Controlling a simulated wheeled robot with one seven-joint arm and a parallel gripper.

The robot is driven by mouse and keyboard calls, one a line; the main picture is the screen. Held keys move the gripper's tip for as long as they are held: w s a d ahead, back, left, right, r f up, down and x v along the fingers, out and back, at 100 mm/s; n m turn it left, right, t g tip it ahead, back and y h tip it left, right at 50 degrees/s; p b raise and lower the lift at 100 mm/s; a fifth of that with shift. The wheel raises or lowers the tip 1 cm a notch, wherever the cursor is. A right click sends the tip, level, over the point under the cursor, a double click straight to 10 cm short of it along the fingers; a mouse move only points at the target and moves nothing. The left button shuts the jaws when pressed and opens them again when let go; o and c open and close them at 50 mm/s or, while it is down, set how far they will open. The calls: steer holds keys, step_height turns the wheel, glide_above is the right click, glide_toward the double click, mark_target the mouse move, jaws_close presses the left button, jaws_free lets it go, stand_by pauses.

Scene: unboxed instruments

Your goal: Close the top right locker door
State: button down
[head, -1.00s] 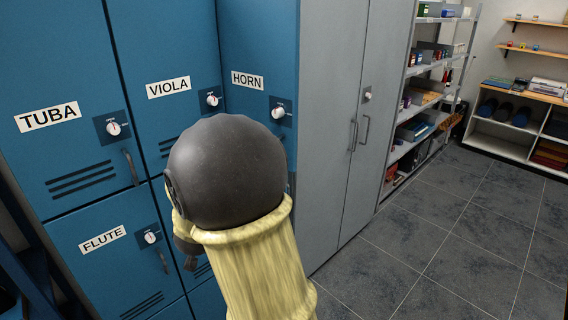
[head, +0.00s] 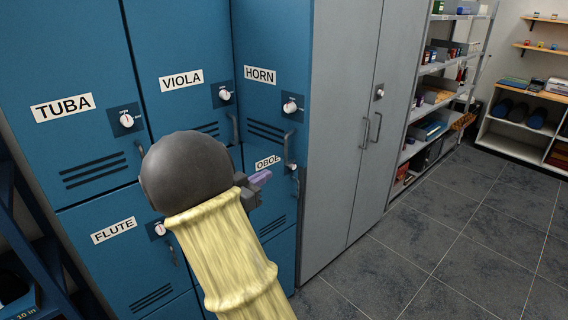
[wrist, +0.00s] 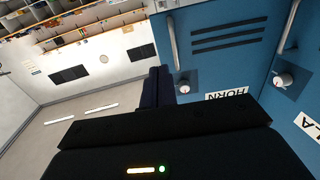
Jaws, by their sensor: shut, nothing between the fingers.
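The top right locker door, labelled HORN (head: 272,105), is blue with a white dial and a handle (head: 287,148) near its right edge. It stands ajar: its right side is swung out from the line of the VIOLA door, and its label slopes the other way. It also shows in the wrist view (wrist: 232,58), with its label upside down. My gripper (head: 262,178) is shut and empty, with pale purple tips beside the OBOE label, below the HORN door in the picture. In the wrist view, the dark fingers (wrist: 157,87) lie left of the HORN door; contact is not visible.
The VIOLA (head: 175,50), TUBA (head: 70,60), FLUTE (head: 105,260) and OBOE (head: 272,225) doors look shut. A grey cabinet (head: 340,130) stands to the right, with loaded shelves (head: 445,70) beyond. The tiled floor (head: 450,240) at right is clear.

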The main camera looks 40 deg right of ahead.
mark_target(301, 153)
steer(key=p+x, duration=0.6)
steer(key=x, duration=0.7)
steer(key=shift+s+r, duration=0.1)
steer(key=shift+s, duration=0.1)
steer(key=shift+w+d, duration=0.2)
steer(key=shift+d, duration=0.2)
steer(key=shift+w+f, duration=0.15)
steer(key=shift+f, duration=0.1)
